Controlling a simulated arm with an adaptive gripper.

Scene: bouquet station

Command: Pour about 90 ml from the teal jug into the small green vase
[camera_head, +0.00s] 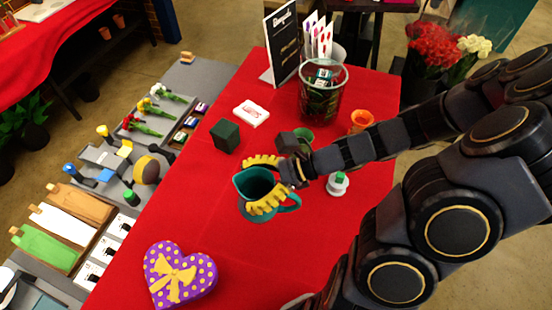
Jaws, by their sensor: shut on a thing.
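The teal jug (243,183) is near the middle of the red table, with its open mouth toward the camera and its handle at the right. My gripper (262,182) comes in from the right, its yellow fingers shut around the jug on its far and near sides. I cannot tell whether the jug touches the table, or how much liquid it holds. A small green vase (304,134) stands behind and to the right of the jug, partly hidden by my gripper and wrist.
An orange cup (362,121) stands behind my arm, and a white item with a green top (338,183) in front of it. A dark green block (225,136), a white box (251,113) and a glass container (321,98) are farther back. A purple heart box (180,275) lies in front.

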